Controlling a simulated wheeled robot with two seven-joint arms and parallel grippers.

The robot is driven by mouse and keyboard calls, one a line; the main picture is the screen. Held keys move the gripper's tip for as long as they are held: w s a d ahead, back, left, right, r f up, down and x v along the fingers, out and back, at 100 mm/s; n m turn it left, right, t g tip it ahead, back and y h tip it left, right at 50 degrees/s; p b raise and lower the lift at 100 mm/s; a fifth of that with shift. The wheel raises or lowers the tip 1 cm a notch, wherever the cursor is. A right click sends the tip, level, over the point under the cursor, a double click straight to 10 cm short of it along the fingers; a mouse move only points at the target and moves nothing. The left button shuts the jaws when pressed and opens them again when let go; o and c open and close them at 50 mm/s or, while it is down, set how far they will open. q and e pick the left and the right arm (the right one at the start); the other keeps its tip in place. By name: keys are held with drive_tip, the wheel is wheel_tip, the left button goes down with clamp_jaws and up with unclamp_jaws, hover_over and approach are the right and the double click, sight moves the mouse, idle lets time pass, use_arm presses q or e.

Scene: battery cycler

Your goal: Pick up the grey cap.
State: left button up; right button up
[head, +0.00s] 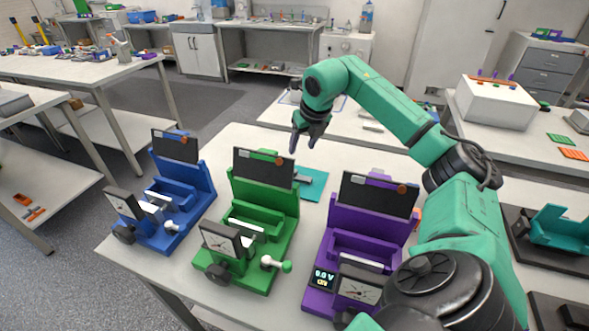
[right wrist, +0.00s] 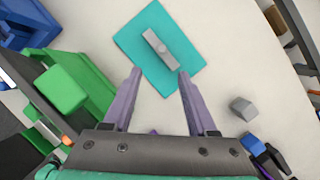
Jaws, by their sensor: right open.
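My right gripper (head: 302,146) is open and empty above the table, behind the green cycler. In the right wrist view its two purple-grey fingers (right wrist: 159,75) are spread, pointing toward a teal mat (right wrist: 133,48). A small grey faceted block (right wrist: 243,107) lies on the table to the right, apart from the fingers. I cannot tell for certain which of these is the grey cap. The mat also shows in the head view (head: 316,190). My left gripper is out of view.
Blue (head: 176,198), green (head: 266,217) and purple (head: 360,229) cyclers stand in a row along the table's front. In the right wrist view the green cycler (right wrist: 75,62) is close on the left. Small blue and purple pieces (right wrist: 262,152) lie at lower right.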

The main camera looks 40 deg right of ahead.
sight(296, 172)
drive_tip(key=p+x, duration=0.5)
drive_tip(key=x, duration=0.8)
drive_tip(key=shift+d+f, duration=0.25)
drive_tip(key=shift+f, duration=0.3)
clamp_jaws()
